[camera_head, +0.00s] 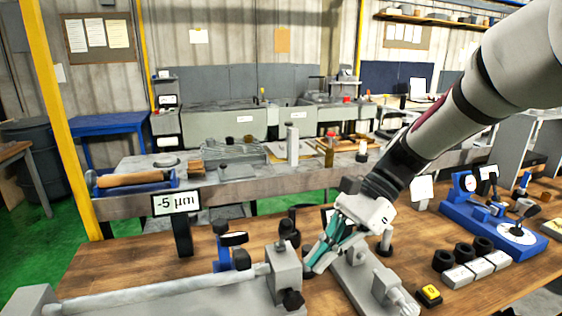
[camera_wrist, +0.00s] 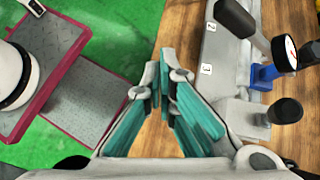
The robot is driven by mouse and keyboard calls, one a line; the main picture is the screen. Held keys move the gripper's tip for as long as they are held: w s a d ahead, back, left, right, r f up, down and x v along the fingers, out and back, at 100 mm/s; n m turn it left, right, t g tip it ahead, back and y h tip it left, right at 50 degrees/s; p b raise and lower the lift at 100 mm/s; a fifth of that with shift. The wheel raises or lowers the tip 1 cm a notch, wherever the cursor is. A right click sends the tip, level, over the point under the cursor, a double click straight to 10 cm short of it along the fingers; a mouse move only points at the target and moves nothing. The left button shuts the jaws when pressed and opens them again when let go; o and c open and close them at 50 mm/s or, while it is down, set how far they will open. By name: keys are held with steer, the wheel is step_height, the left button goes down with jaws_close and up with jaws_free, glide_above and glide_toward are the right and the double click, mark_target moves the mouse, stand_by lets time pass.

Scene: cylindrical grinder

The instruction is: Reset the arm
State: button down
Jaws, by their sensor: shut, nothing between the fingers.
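My gripper (camera_head: 320,262) has teal finger pads and hangs at the end of my arm, which comes in from the upper right in the head view. It is just right of the grey tailstock-like block (camera_head: 285,270) on the wooden bench. In the wrist view my gripper (camera_wrist: 157,82) points over the bench's edge, with green floor to the left. Its fingertips are close together and nothing shows between them. The grey block is partly hidden by my gripper's nearness; I cannot tell whether they touch.
A sign reading -5 µm (camera_head: 176,201) stands at the left. A dial gauge (camera_wrist: 284,53) is at the right in the wrist view. Bare wood lies at the left.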

steer(key=s+d+r+n+t+h, duration=0.4)
steer(key=s+d+n+t+h, duration=0.4)
steer(key=s+d+n, duration=0.4)
steer(key=shift+s+t, duration=0.4)
steer(key=shift+s, duration=1.3)
